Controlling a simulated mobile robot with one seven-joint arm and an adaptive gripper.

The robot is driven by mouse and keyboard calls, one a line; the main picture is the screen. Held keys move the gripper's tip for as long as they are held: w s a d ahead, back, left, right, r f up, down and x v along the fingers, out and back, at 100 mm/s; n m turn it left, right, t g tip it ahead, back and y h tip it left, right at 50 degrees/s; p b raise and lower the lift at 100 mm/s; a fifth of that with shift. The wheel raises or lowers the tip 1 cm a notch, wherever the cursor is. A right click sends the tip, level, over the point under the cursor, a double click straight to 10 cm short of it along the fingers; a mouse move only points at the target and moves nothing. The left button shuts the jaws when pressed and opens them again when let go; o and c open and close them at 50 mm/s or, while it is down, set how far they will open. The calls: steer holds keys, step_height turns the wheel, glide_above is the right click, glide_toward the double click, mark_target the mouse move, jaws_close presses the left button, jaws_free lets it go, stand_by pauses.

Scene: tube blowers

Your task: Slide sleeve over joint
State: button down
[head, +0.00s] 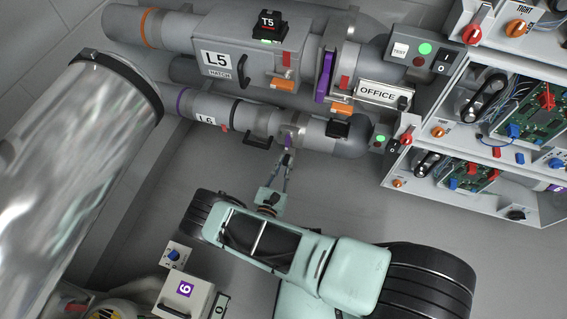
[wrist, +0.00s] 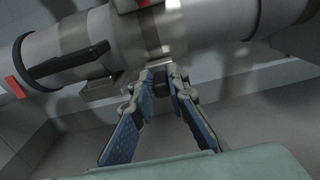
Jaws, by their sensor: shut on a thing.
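The lower tube, labelled L6 (head: 205,120), runs across the upper middle of the head view. A grey sleeve-like section (head: 262,122) sits around it, right of a black ring (head: 237,111). My gripper (head: 287,153) reaches up to the tube's underside, by a small purple mark. In the wrist view my gripper (wrist: 163,82) has its fingertips closed together on a small dark tab (wrist: 160,73) below the tube (wrist: 100,35). Whether the sleeve covers the joint I cannot tell.
Tube L5 (head: 225,40) runs above L6, with a hatch and a black T5 box (head: 269,27). An OFFICE sign (head: 383,94) and a circuit-board rack (head: 480,150) stand at right. A large shiny pipe (head: 70,150) fills the left.

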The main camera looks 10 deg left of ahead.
mark_target(291, 139)
steer(key=c, duration=2)
jaws_free()
steer(key=shift+w+a, duration=0.1)
steer(key=shift+a, duration=0.3)
steer(key=shift+o, duration=0.6)
steer(key=shift+d, duration=0.1)
step_height(291, 139, up, 10)
